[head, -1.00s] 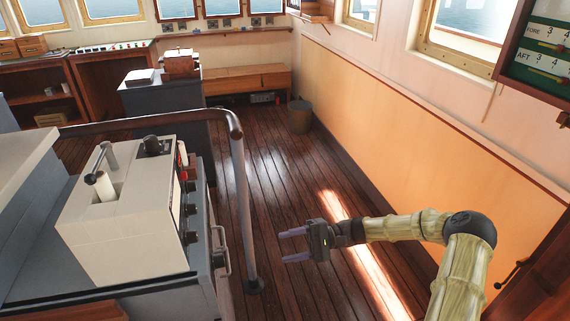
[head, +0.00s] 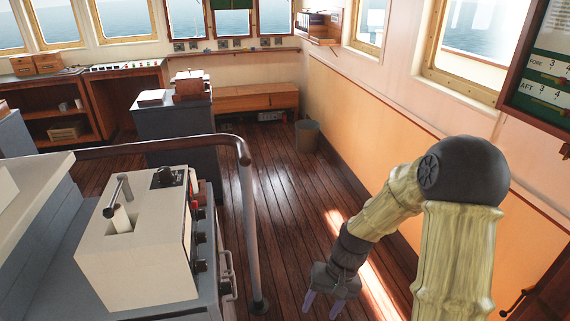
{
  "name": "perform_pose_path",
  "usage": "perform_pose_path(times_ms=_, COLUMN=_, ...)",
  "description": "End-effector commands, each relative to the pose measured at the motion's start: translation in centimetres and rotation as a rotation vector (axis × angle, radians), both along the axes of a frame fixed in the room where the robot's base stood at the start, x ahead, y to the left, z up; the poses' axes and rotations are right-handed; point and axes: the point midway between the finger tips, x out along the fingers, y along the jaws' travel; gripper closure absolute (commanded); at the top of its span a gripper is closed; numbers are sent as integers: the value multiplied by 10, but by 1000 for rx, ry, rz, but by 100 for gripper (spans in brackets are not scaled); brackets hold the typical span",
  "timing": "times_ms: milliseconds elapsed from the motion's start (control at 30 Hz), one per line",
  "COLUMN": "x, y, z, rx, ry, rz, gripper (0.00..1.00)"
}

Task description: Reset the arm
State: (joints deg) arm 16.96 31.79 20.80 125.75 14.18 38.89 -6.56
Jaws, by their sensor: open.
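My gripper (head: 323,308) hangs at the lower middle right of the head view, over the wooden floor (head: 290,215). Its two purple fingers point downward and stand apart, with nothing between them. My arm (head: 385,215) is bent at a dark joint on the right, and its forearm slopes down and left to the gripper. The gripper is clear of the railing and the console.
A grey railing (head: 248,215) and a console with a white control box (head: 135,255) stand to the left. The orange wall panel (head: 370,130) runs along the right. A bin (head: 307,136) stands farther back. The floor between is free.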

Motion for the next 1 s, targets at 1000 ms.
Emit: perform_pose_path(times_ms=1000, x=-52, y=-64, z=123, rx=-337, ry=-490, rz=20, gripper=46)
